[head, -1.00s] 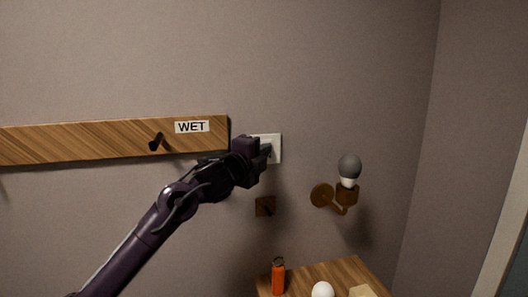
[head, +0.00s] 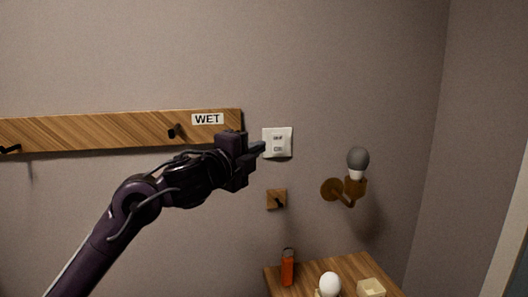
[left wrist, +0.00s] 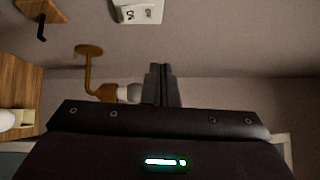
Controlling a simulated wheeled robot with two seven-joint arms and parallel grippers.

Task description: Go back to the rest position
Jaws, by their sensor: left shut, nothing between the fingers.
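My left gripper (head: 258,149) is shut and empty in the head view, in front of the wall just left of the white wall switch (head: 278,142). The switch plate (left wrist: 138,11) shows at the top of that view, marked OFF and ON. My right gripper is not in view.
A wooden rail (head: 90,132) with dark hooks and a WET label runs behind my arm. A wall lamp (head: 356,162) with a grey-and-white bulb juts out at right. Below, a wooden table (head: 340,268) holds an orange object (head: 288,268), a white bulb (head: 330,284) and a pale box (head: 371,287).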

